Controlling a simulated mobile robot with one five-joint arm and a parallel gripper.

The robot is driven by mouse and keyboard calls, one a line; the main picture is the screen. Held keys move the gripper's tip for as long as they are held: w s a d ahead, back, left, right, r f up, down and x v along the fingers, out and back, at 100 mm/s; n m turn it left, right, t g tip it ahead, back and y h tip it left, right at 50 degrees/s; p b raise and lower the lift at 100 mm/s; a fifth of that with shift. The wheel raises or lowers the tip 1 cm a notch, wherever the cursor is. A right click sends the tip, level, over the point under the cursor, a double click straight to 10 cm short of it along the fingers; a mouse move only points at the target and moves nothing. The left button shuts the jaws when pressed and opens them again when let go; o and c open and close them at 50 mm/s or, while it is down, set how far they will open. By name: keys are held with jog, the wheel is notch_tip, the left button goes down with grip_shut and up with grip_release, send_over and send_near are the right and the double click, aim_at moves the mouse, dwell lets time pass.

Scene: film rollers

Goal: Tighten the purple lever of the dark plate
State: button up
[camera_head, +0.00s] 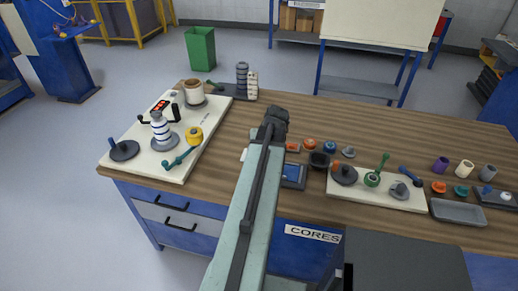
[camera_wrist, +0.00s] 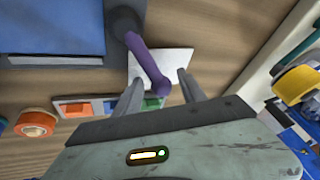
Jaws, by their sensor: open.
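The purple lever (camera_wrist: 146,62) shows in the wrist view, running down and slightly right from its pivot on the dark plate (camera_wrist: 124,18) at the top edge. Its rounded lower end lies between the fingers of my gripper (camera_wrist: 160,90). The fingers are open, one on each side of the lever, with a visible gap; I cannot tell whether they are at its height. In the head view my gripper (camera_head: 272,118) is over the middle of the workbench, and my arm hides the purple lever and dark plate.
A white card (camera_wrist: 177,62) lies under the lever. A blue-topped item (camera_wrist: 50,28) lies left of the dark plate, with an orange roller (camera_wrist: 36,122) below it. In the head view, cream boards (camera_head: 180,170) and (camera_head: 345,190) with rollers and levers flank my arm.

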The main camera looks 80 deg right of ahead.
jog(key=p+v, duration=0.7)
jog(key=v, duration=0.1)
jog(key=shift+w, duration=0.1)
jog(key=shift+f, duration=0.15)
jog(key=shift+c, duration=0.3)
